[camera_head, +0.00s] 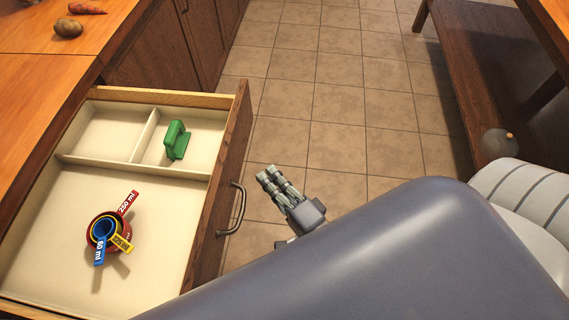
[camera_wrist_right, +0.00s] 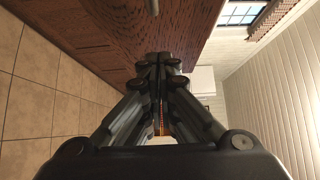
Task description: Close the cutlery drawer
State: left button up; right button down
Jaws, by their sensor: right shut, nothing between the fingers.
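The cutlery drawer (camera_head: 235,140) is pulled out from the wooden counter at the left of the head view. Its metal handle (camera_head: 238,209) is on the front panel, which faces right. My right gripper (camera_head: 267,174) is shut and empty, a little to the right of the handle and apart from it in the head view. In the right wrist view the shut fingers (camera_wrist_right: 159,62) point toward the brown wooden front panel (camera_wrist_right: 120,30), and a bit of metal, likely the handle (camera_wrist_right: 152,6), shows at the top edge. My left gripper is not in view.
A potato (camera_head: 68,28) and a carrot (camera_head: 87,9) lie on the counter. Tiled floor (camera_head: 340,110) is open right of the drawer; a wooden table or bench (camera_head: 480,60) stands farther right.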

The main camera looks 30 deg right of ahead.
aim_at(236, 157)
jog(key=shift+w+a, duration=1.8)
jog(key=shift+w, duration=0.1)
